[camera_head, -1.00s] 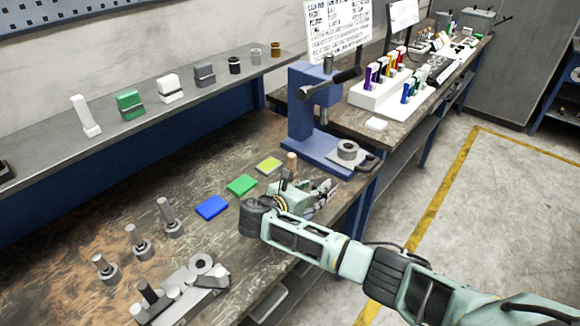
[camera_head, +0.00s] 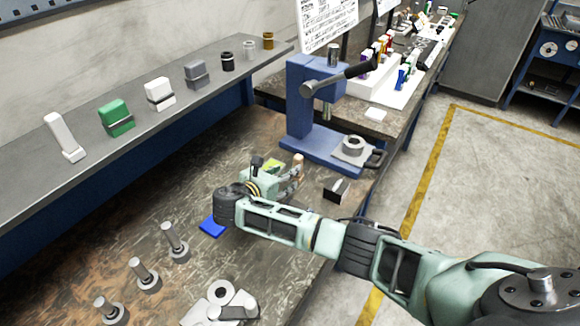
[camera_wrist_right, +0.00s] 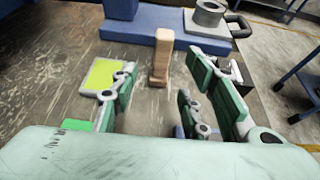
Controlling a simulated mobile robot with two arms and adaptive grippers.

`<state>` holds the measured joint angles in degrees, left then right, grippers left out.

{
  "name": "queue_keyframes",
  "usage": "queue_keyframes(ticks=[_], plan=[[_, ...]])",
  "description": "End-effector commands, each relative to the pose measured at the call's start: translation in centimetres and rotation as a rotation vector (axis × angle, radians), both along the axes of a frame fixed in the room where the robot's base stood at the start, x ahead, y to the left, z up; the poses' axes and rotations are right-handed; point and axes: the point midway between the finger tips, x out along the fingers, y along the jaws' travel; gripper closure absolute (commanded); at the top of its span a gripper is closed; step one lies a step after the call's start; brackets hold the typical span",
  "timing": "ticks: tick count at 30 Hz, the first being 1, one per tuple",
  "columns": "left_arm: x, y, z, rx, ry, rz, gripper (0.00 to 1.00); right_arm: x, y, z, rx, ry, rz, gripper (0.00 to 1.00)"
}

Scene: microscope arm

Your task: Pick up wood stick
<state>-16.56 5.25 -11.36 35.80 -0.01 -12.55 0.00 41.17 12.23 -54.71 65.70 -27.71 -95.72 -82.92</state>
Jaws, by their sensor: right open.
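The wood stick (camera_wrist_right: 162,56) stands upright on the table in the right wrist view, ahead of my right gripper (camera_wrist_right: 168,98). It lies in line with the gap between the spread fingers, nearer the left finger, and nothing grips it. In the head view the stick's top (camera_head: 298,160) shows just beyond my right gripper (camera_head: 280,180), whose fingers partly hide its lower part. My left gripper is not in view.
A blue press (camera_head: 318,150) stands close behind the stick. A yellow-green square (camera_wrist_right: 104,74) lies left of it. A small black-and-white block (camera_head: 337,190) stands right of the gripper. A blue square (camera_head: 212,226) and several metal pegs (camera_head: 174,242) occupy the near left.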

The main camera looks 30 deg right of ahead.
Motion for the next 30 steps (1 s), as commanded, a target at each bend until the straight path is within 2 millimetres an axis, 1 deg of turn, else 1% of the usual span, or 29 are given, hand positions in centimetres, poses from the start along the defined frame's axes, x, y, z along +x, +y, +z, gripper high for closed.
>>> queue_keyframes(ticks=[1, 5, 9, 11, 14, 18, 22, 27, 30], plan=[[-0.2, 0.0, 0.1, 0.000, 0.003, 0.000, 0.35, 0.3, -0.6, -0.1, -0.003, 0.000, -0.004, 0.58], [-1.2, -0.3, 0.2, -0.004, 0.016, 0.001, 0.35, 1.0, -1.7, -0.6, -0.002, 0.000, -0.003, 0.58], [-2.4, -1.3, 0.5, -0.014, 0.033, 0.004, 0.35, 1.8, -2.7, -1.0, -0.002, 0.002, -0.004, 0.58], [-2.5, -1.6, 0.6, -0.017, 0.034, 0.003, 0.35, 2.2, -3.3, -1.3, -0.002, 0.002, -0.003, 0.58], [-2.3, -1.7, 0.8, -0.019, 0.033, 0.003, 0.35, 3.0, -4.2, -1.8, -0.002, 0.001, -0.002, 0.58], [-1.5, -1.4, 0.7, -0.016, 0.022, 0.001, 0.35, 3.6, -5.2, -2.4, -0.002, 0.001, -0.001, 0.58], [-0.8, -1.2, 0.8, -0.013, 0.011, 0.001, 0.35, 3.8, -5.5, -2.6, -0.001, 0.001, -0.001, 0.58], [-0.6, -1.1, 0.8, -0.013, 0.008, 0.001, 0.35, 3.8, -5.5, -2.6, 0.000, 0.001, 0.000, 0.58], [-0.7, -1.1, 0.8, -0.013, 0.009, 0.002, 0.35, 3.8, -5.5, -2.6, 0.000, 0.002, -0.001, 0.67]])
